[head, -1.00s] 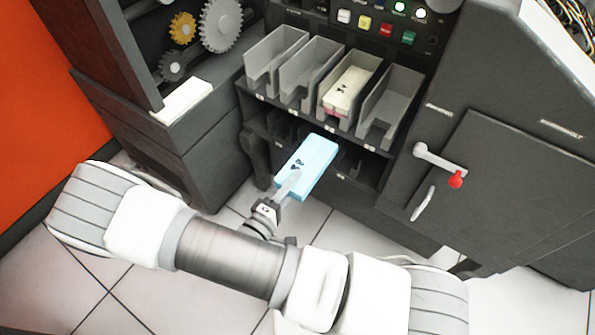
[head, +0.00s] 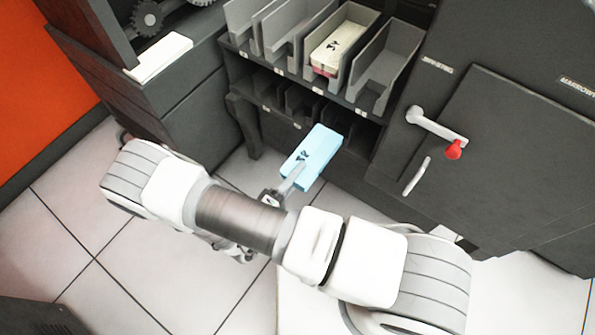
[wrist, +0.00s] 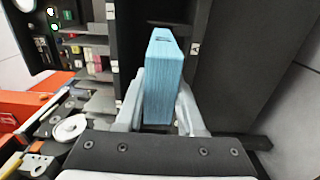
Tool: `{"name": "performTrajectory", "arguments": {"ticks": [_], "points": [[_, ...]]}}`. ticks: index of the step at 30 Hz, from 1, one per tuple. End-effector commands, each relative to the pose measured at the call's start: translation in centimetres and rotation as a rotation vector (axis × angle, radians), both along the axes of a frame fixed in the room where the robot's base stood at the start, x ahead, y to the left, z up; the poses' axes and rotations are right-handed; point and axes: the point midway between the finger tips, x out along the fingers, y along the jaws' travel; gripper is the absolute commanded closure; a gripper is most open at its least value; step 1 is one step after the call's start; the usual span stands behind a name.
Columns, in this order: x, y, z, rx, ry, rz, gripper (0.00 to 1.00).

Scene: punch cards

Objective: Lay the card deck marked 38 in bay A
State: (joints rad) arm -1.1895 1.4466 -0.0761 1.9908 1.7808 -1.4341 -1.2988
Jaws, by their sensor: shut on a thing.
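A light blue card deck (head: 313,152) with a dark mark on its top is held in front of the rack; I cannot read the mark surely. My gripper (head: 296,178) is shut on its near end. In the wrist view the blue deck (wrist: 162,80) stands between the two fingers of my gripper (wrist: 158,112). Several grey open bays (head: 382,68) form the upper row of the rack, above and behind the deck. Their small white tags are too small to read, so I cannot tell which is bay A.
A cream deck (head: 338,50) lies in one upper bay. Darker lower slots (head: 300,104) sit beneath. A cabinet with a white handle (head: 432,122) and red knob (head: 453,149) stands to the right. A white block (head: 160,58) lies on the left ledge. Tiled floor is clear.

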Motion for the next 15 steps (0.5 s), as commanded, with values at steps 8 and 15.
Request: {"name": "performTrajectory", "arguments": {"ticks": [8,15], "points": [[-0.19,-0.06,-0.08,0.001,0.003,-0.002,1.00],[0.74,-0.69,-0.03,-0.001,0.001,-0.002,1.00]]}}
